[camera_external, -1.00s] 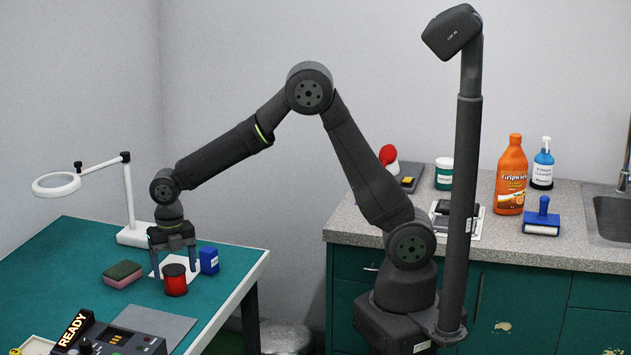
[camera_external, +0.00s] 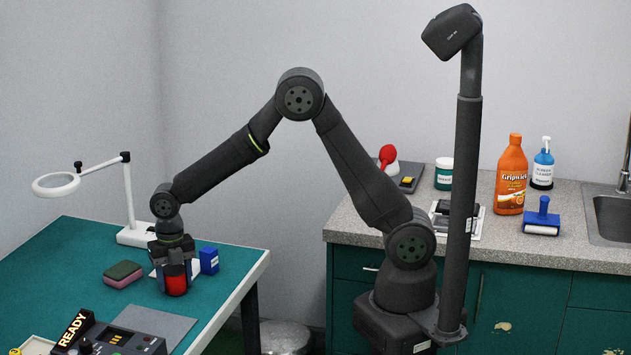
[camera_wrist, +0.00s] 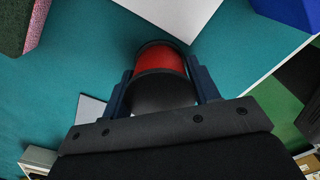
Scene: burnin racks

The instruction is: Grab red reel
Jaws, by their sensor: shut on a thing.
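The red reel (camera_external: 175,285), a short red cylinder with dark ends, stands on the teal table (camera_external: 60,250). My gripper (camera_external: 173,275) is down over it with the fingers at its sides. In the wrist view the reel (camera_wrist: 160,58) sits between the two dark blue fingers of my gripper (camera_wrist: 161,92), and they are shut on it. The lower part of the reel is still on or very near the tabletop; any small gap cannot be made out.
A blue box (camera_external: 209,260) stands close right of the reel, by a white sheet (camera_external: 192,267). A green and pink sponge (camera_external: 123,274) lies to the left. A magnifier lamp (camera_external: 130,200) stands behind. A grey mat (camera_external: 155,325) and a READY console (camera_external: 110,340) are in front.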

